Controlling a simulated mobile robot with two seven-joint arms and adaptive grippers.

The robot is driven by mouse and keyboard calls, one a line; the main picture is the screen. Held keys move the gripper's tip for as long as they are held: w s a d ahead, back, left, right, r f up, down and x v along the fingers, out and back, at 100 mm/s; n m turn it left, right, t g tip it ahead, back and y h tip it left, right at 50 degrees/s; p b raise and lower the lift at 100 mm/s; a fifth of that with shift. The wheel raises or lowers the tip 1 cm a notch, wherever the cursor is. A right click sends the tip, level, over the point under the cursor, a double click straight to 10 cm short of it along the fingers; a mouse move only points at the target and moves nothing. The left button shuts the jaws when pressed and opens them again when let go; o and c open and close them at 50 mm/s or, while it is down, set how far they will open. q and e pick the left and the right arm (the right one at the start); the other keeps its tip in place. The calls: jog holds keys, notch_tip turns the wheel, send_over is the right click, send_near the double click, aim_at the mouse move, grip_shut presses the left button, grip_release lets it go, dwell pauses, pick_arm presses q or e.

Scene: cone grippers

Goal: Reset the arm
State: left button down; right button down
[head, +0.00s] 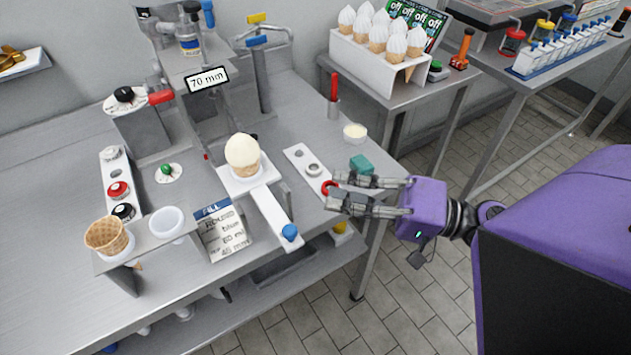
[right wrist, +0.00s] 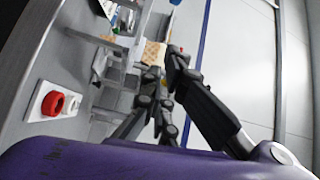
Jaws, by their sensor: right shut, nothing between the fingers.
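My right gripper (head: 333,190) comes in from the right in the head view, over the right edge of the steel table (head: 60,270). It is shut with nothing between its fingers. Its fingertips are beside a red ring (head: 328,188) at the end of a white strip, and I cannot tell whether they touch it. In the right wrist view the dark fingers (right wrist: 172,62) point away from the camera, and the red ring (right wrist: 52,103) shows on its white strip at the left. My left gripper is out of view.
A cone with a pale scoop (head: 242,157) stands on a white plate beside a bar with a blue knob (head: 290,232). A teal block (head: 361,165) lies near the fingers. An empty waffle cone (head: 106,236) is at the left. A rack of filled cones (head: 378,50) stands behind.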

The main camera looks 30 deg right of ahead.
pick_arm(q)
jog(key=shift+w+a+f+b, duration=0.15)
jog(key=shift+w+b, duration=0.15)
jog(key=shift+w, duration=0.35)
pick_arm(e)
jog(key=v, duration=0.4)
jog(key=shift+s, duration=0.15)
